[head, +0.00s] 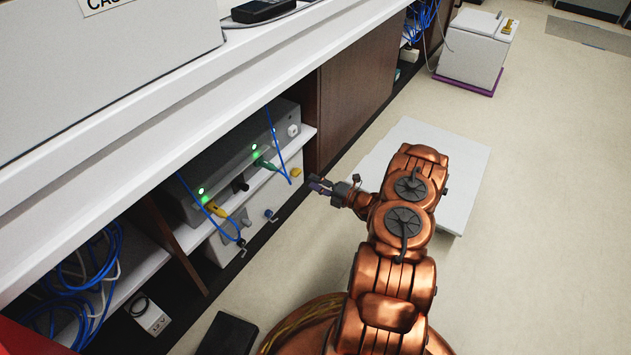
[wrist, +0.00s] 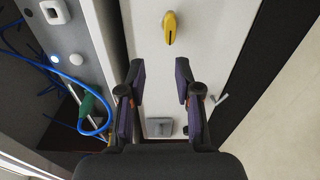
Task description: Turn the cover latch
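A yellow oblong latch (wrist: 170,28) with a dark slot sits on the upper part of a white panel (wrist: 212,38) in the wrist view, pointing roughly up and down the picture. In the head view the yellow latch (head: 296,172) is at the right end of the panel, under the shelf. My gripper (wrist: 159,82) is open and empty in front of the panel, with the latch beyond its fingertips and a little right of the middle of the gap. In the head view my gripper (head: 318,188) is just right of the latch, apparently apart from it.
A grey lever (wrist: 160,127) shows between my fingers, and a small metal handle (wrist: 220,98) right of them. A grey box (head: 225,165) with green lights stands above the panel, with a blue cable (head: 278,150) hanging from it. Open floor (head: 540,200) lies right.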

